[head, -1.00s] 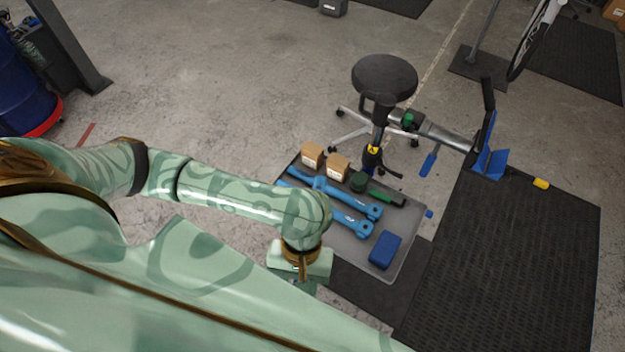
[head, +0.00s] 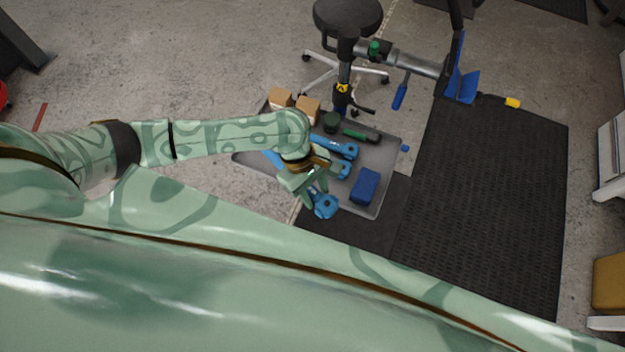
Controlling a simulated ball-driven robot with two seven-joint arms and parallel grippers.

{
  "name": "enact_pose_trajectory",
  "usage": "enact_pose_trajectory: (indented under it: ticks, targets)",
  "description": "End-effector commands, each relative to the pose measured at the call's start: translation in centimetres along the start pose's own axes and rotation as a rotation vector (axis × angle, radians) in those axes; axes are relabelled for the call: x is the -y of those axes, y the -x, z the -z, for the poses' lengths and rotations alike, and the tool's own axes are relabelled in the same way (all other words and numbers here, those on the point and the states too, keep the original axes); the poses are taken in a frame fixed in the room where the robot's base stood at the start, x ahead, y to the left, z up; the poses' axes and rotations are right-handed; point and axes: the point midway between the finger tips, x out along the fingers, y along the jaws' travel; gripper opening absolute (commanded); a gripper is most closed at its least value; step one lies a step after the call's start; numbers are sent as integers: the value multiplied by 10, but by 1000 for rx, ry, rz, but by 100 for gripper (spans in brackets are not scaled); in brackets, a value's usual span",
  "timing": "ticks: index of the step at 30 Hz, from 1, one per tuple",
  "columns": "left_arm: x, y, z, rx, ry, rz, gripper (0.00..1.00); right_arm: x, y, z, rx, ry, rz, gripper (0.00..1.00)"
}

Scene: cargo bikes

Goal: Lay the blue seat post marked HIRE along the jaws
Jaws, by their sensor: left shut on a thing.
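My left gripper (head: 312,194) is over the near part of the grey tray (head: 385,168), shut on a blue seat post (head: 325,207). The post's round clamp end sticks out past the fingers; the gripper and wrist hide much of the rest. I cannot tell how high it is held, and no HIRE mark is readable. Two other blue posts lie in the tray: one (head: 340,149) behind the wrist, another (head: 343,169) partly hidden. The clamp's blue jaws (head: 462,84) are at the upper right, apart from the gripper. My right gripper is out of view.
The tray also holds two cardboard boxes (head: 307,109), a dark round tin (head: 332,122), a green-and-black tool (head: 361,135) and a blue block (head: 366,186). A black stool (head: 347,16) stands behind. The black mat (head: 480,200) at right is mostly clear.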

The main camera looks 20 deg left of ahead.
Motion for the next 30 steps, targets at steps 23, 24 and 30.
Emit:
enact_pose_trajectory:
  ticks: [23, 24, 30]
  targets:
    - [-36, -70, 67, 0, -3, 0, 5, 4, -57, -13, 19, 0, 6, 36]
    - [-36, -70, 67, -1, -3, 0, 5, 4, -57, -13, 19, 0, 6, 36]
    - [-36, -72, 67, 0, -2, 0, 5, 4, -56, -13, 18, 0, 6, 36]
